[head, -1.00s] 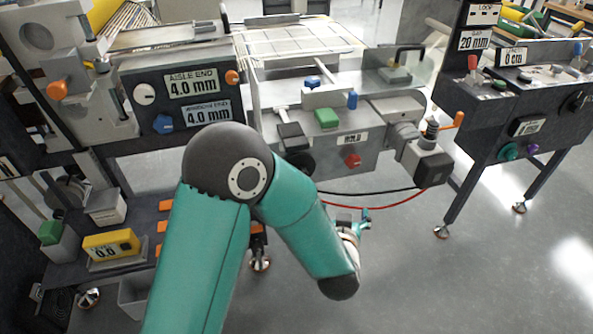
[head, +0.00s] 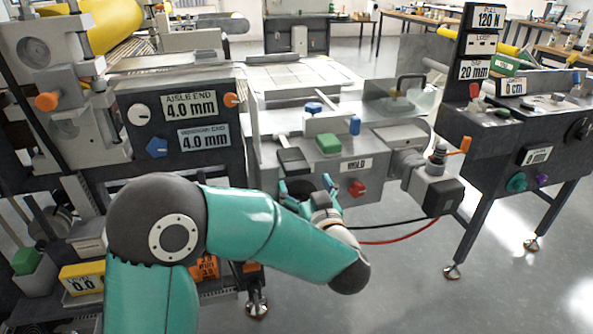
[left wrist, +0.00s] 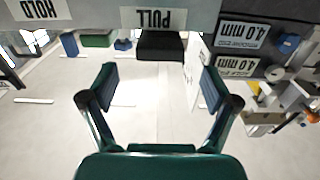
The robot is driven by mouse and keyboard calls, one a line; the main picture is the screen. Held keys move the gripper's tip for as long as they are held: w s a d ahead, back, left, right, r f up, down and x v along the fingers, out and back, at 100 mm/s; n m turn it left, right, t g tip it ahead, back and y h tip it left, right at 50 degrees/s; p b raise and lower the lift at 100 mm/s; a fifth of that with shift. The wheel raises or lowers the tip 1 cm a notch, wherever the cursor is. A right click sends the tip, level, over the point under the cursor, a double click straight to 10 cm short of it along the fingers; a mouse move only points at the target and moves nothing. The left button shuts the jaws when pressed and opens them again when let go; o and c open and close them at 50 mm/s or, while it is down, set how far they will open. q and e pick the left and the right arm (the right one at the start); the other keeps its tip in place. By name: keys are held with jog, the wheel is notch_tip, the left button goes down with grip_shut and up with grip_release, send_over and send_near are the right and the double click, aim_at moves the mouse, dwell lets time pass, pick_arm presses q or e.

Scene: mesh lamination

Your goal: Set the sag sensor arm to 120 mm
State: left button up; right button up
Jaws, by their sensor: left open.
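A sign reading 20 mm (head: 473,70), apparently the sag value, is on the dark post of the right-hand cabinet. I cannot tell for sure which part is the sag sensor arm. A red-tipped lever (head: 474,91) stands just below that sign. My left gripper (head: 309,188) is at the front of the middle grey machine, well left of the cabinet. In the left wrist view it is open and empty (left wrist: 160,82). A black block (left wrist: 160,45) shows beyond and between its fingers, beneath an upside-down PULL label (left wrist: 152,18). My right gripper is not in view.
The middle machine carries a green block (head: 328,143), a red knob (head: 356,188) and an orange-tipped lever (head: 464,145). A left panel shows 4.0 mm twice (head: 191,105). Black and red cables hang below the machine. Open floor lies between it and the cabinet (head: 540,160).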

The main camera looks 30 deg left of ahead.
aim_at(299, 172)
pick_arm(q)
jog(key=x, duration=0.6)
jog(key=shift+w+a, duration=0.2)
